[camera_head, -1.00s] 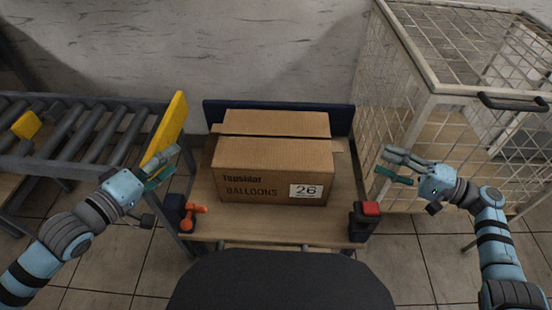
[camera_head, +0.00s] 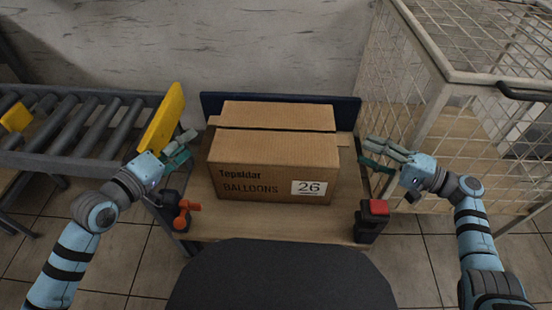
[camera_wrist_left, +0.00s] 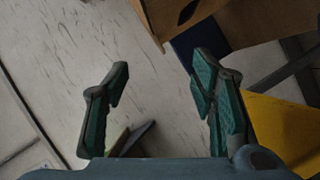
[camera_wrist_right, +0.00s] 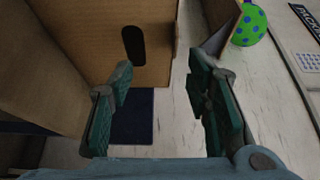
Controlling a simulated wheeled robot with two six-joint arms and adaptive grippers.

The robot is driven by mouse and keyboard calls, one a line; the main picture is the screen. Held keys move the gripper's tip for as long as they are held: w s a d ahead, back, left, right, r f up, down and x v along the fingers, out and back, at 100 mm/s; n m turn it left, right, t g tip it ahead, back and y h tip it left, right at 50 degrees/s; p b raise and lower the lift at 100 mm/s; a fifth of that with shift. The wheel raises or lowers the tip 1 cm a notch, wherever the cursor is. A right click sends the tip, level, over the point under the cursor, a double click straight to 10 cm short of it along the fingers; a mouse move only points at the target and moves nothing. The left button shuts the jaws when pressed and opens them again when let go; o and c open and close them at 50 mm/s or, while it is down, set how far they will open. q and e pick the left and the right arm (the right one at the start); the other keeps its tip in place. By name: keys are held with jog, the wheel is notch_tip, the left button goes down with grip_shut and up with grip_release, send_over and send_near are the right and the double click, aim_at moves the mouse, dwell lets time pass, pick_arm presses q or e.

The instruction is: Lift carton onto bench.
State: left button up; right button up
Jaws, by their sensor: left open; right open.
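A closed brown carton (camera_head: 270,182) marked "BALLOONS" and "26" rests upright on a wooden-topped stand (camera_head: 270,226). My left gripper (camera_head: 180,150) is open and empty, just left of the carton and apart from it. My right gripper (camera_head: 380,155) is open and empty, a little off the carton's right side. In the right wrist view the carton's side (camera_wrist_right: 90,25) with a dark hand hole lies beyond the open fingers (camera_wrist_right: 160,85). In the left wrist view a carton corner with a hole (camera_wrist_left: 165,15) shows above the open fingers (camera_wrist_left: 160,85).
A dark blue panel (camera_head: 348,112) stands behind the carton. A roller conveyor (camera_head: 70,130) with a yellow plate (camera_head: 163,118) is at left. A wire cage (camera_head: 420,75) is close at right. Orange (camera_head: 181,216) and red-topped (camera_head: 374,207) fittings sit at the stand's front corners.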

aim_at(212, 125)
pick_arm(q)
jog(key=x, duration=0.9)
jog(key=shift+w+d, duration=0.25)
pick_arm(e)
jog(key=x, duration=0.9)
jog(key=shift+a, duration=0.3)
pick_arm(q)
jog(key=shift+c, duration=0.5)
pick_arm(e)
jog(key=shift+c, duration=0.5)
pick_arm(q)
jog(key=c, duration=1)
pick_arm(e)
jog(key=c, duration=0.9)
pick_arm(q)
grip_shut()
pick_arm(e)
jog(key=shift+c, duration=0.2)
pick_arm(q)
jog(key=shift+r, duration=0.1)
